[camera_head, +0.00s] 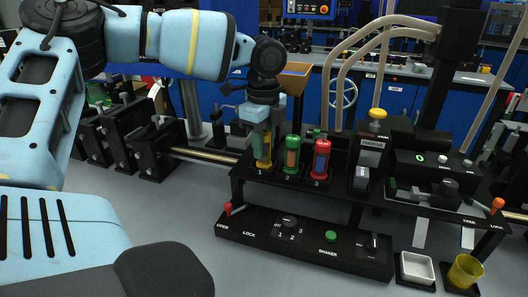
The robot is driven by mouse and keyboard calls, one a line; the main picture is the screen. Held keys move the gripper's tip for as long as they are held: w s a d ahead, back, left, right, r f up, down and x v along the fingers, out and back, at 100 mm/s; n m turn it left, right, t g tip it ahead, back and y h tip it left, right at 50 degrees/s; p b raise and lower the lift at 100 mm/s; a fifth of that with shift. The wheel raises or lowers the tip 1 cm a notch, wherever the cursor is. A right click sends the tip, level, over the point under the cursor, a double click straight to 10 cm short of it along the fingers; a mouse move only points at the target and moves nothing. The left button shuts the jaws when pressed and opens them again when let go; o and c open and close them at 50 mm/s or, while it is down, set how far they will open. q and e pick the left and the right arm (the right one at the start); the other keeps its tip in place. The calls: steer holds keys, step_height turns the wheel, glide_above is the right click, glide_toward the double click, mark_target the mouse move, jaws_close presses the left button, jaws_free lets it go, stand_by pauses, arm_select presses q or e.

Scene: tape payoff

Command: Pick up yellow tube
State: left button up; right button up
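The yellow tube (265,158) stands upright in slot 1 at the left end of the black rack, mostly covered by my gripper. My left gripper (262,148) comes down from above and its fingers are at the tube's upper part. I cannot tell whether the fingers are closed on it or only beside it. A green tube (292,152) stands in slot 2 and a red tube (321,157) in slot 3, just to the right. My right gripper is not in view.
A black control panel (300,240) with knobs and a red-tipped lever lies in front of the rack. A white square dish (417,268) and a yellow cup (465,271) sit at lower right. Black machine blocks and rods stand at left. The grey front surface is clear.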

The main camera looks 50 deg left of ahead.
arm_select(q)
steer(key=c, duration=0.6)
step_height(320, 180, up, 10)
steer(key=shift+r, duration=0.1)
